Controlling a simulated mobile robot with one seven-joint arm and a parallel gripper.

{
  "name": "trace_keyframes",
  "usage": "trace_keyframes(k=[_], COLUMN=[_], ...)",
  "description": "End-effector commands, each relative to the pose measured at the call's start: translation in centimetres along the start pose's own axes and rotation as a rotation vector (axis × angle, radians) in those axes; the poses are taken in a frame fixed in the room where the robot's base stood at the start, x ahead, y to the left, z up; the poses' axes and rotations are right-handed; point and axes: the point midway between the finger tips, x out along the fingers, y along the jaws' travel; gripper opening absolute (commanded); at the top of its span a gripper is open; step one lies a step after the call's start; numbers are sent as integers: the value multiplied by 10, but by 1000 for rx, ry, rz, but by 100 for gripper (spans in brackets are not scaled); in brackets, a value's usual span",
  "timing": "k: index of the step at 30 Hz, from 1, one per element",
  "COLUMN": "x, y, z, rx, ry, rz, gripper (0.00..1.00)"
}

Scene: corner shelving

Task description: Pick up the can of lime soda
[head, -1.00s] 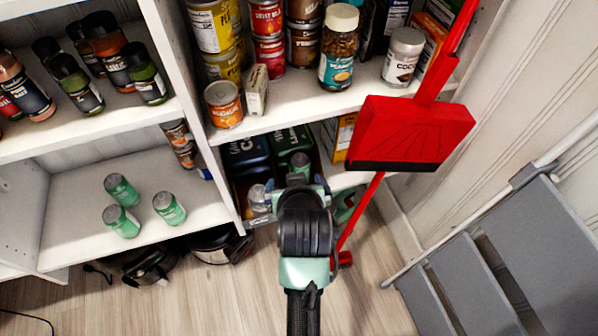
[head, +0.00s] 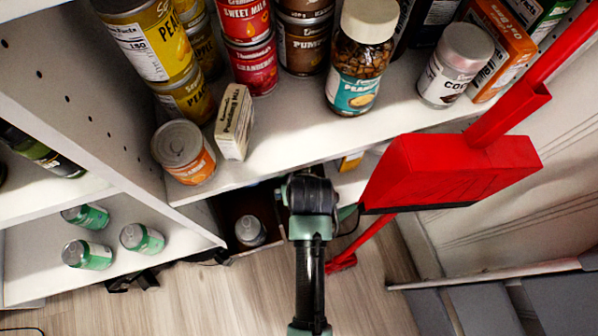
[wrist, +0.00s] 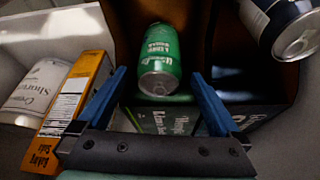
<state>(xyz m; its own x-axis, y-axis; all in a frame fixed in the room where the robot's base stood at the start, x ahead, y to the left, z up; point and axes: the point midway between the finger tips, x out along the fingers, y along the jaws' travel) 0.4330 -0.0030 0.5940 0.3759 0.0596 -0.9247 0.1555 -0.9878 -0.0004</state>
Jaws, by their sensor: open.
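A green can labelled lime soda (wrist: 160,62) lies in the wrist view with its silver end toward me. My gripper (wrist: 160,76) is open, with one blue finger on each side of the can. Gaps show between the fingers and the can, and I cannot tell how deep the can sits between them. In the head view my arm hides the gripper and this can under the shelf. Three similar green cans (head: 142,238) stand on the low left shelf, their labels too small to read.
A dark can (wrist: 295,35) is at the upper right of the wrist view. A green-black pack (wrist: 165,122), orange box (wrist: 78,98) and white container (wrist: 38,88) are nearby. A loaded shelf (head: 290,150) overhangs my arm. A red dustpan (head: 440,170) hangs right.

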Motion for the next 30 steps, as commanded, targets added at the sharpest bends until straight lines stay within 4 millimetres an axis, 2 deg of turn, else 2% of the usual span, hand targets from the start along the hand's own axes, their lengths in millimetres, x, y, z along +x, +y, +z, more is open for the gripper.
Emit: trace_keyframes(k=[12, 21, 23, 30], x=[58, 62, 62, 62], y=[0, 1, 1, 1], z=[2, 0, 0, 1], rx=[-1, -1, -1, -1], ry=[0, 2, 2, 2], rz=[0, 1, 1, 1], gripper=[100, 100, 93, 50])
